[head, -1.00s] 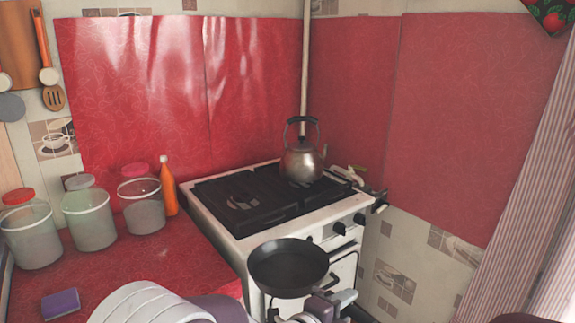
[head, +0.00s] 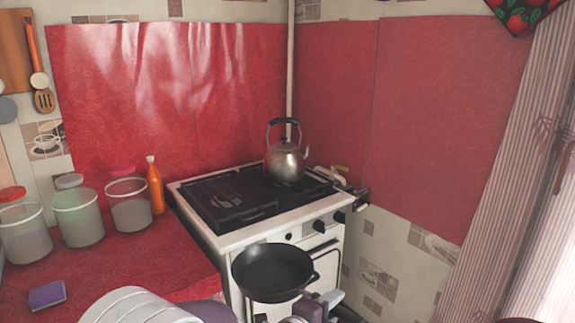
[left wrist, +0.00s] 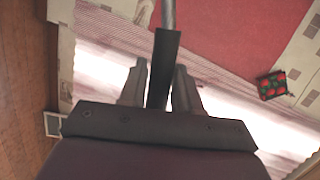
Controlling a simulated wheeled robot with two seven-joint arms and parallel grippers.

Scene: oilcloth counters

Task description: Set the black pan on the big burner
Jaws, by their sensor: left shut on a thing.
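The black pan (head: 272,272) is held upright in the air in front of the white stove (head: 240,236), overlapping its front panel in the head view. My left gripper (head: 318,304) is at the bottom of the head view, shut on the pan's handle. In the left wrist view the dark handle (left wrist: 164,65) passes between the two fingers of my left gripper (left wrist: 160,82). Dark grates (head: 236,200) cover the stove top; I cannot tell which burner is the big one. The front and left grates are bare. My right gripper is not in view.
A metal kettle (head: 286,164) stands at the stove's back right. An orange bottle (head: 155,188) and several lidded jars (head: 130,206) stand left of the stove on the red counter (head: 150,262). A purple sponge (head: 47,295) lies there too. Knobs (head: 319,226) stick out in front.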

